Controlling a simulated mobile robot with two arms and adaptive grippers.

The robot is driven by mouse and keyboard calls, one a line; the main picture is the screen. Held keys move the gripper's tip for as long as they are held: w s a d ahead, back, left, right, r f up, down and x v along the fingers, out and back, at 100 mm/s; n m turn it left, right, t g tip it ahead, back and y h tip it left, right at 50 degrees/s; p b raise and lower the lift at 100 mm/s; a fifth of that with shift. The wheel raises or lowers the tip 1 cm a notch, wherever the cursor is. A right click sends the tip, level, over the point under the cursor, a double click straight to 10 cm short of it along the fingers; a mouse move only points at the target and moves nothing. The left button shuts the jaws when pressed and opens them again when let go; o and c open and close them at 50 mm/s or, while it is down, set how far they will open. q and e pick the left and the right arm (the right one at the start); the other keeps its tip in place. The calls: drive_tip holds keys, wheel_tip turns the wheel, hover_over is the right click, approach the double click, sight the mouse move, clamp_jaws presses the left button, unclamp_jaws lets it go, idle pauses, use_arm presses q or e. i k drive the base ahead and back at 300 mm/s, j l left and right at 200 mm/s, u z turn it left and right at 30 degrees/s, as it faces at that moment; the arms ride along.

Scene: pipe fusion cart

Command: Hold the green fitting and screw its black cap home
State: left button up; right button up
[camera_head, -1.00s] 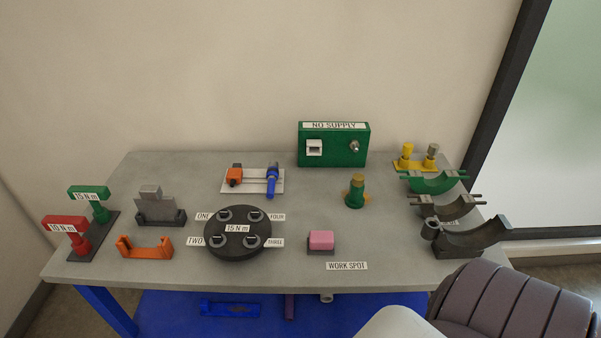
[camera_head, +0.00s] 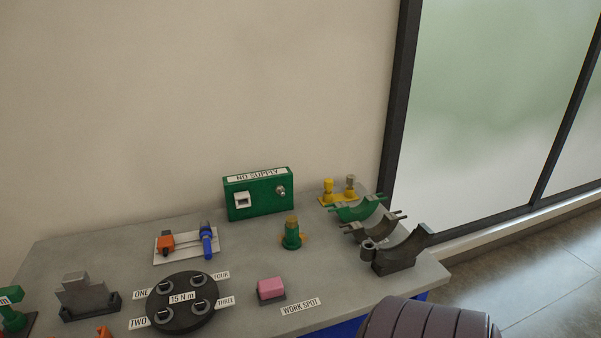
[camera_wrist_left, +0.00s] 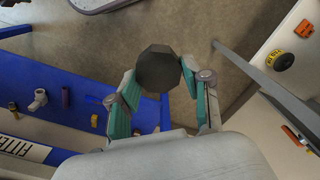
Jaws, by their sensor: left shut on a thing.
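The green fitting (camera_head: 291,236) stands upright on the grey table, in front of the green NO SUPPLY box. It has a tan top and small tan parts at its sides, and no black cap shows on it. In the left wrist view, my left gripper (camera_wrist_left: 157,84) is shut on a dark, many-sided piece that looks like the black cap (camera_wrist_left: 158,68). It holds this piece above the floor, clear of the table. My left gripper does not show in the head view. My right gripper is in neither view.
The table bears a pink block (camera_head: 270,288), a dark round disc (camera_head: 181,322) with several sockets, a white plate with orange and blue tools, and curved saddles (camera_head: 400,254) at right.

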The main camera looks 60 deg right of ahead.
sight(292, 240)
drive_tip(key=z, duration=1.75)
